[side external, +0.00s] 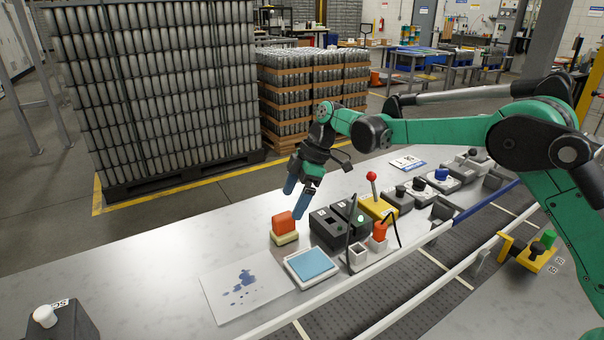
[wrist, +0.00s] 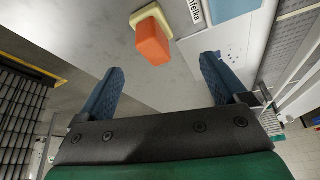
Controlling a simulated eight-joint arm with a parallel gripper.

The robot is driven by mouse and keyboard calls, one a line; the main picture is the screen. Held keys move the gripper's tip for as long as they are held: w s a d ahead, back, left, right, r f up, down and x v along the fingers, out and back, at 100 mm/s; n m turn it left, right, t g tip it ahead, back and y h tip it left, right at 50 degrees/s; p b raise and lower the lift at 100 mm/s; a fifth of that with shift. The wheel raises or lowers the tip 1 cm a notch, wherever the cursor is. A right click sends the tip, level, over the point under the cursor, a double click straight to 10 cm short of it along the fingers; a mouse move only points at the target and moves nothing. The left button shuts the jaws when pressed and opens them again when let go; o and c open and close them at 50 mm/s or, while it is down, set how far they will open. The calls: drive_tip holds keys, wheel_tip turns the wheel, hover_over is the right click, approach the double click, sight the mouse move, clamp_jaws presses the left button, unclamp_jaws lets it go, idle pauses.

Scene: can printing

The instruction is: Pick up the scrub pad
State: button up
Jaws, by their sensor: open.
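The scrub pad (side external: 285,239) appears as a yellowish base with an orange-red block (side external: 284,222) on top, standing on the grey worktop. In the wrist view the orange block (wrist: 153,47) sits on the pale yellow base (wrist: 149,16), ahead of my fingers near the top of the picture. My gripper (side external: 297,190) is open and empty, with its blue fingers pointing down, above and slightly right of the pad in the side view. In the wrist view my fingertips (wrist: 163,64) are spread wide, with nothing held between them.
Dark control boxes (side external: 340,225) stand right of the pad. A blue-topped tray (side external: 312,265) and a blue-stained sheet (side external: 243,287) lie in front. A yellow box with a red-knobbed lever (side external: 372,190) rises farther right. The worktop left of the pad is clear.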

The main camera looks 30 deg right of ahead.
sight(285, 216)
drive_tip(key=f, duration=0.1)
drive_tip(key=f+n, duration=0.1)
drive_tip(key=shift+w+a+f, duration=0.3)
drive_tip(key=shift+w+a, duration=0.1)
drive_tip(key=shift+x, duration=2.5)
drive_tip(key=shift+s, duration=0.1)
clamp_jaws()
